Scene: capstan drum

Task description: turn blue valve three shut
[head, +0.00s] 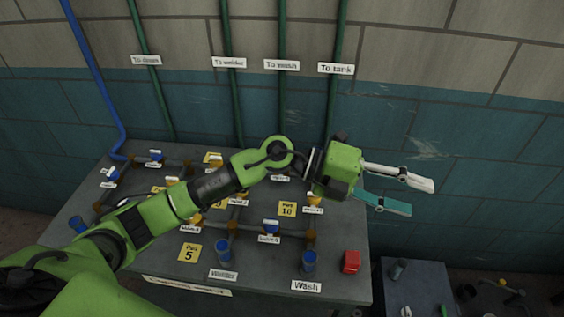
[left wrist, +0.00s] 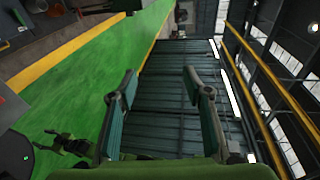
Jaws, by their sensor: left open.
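The grey bench (head: 334,285) carries a pipe network with small blue valves. One blue valve (head: 270,226) sits near the front middle with a white label below it. Another blue valve (head: 155,156) is at the back left, and one more (head: 112,174) is at the left. The small labels are too blurred to tell which valve is number three, and my left arm hides part of the network. My left gripper (head: 412,194) is open and empty, to the right of the bench and apart from every valve. Its spread fingers also show in the left wrist view (left wrist: 158,85) with nothing between them.
Blue cups stand by the Washer (head: 224,252) and Wash (head: 308,262) labels. A red block (head: 351,262) is at the bench's front right. Green pipes (head: 283,110) and a blue pipe (head: 92,75) rise along the wall. A lower grey box (head: 420,285) stands at right.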

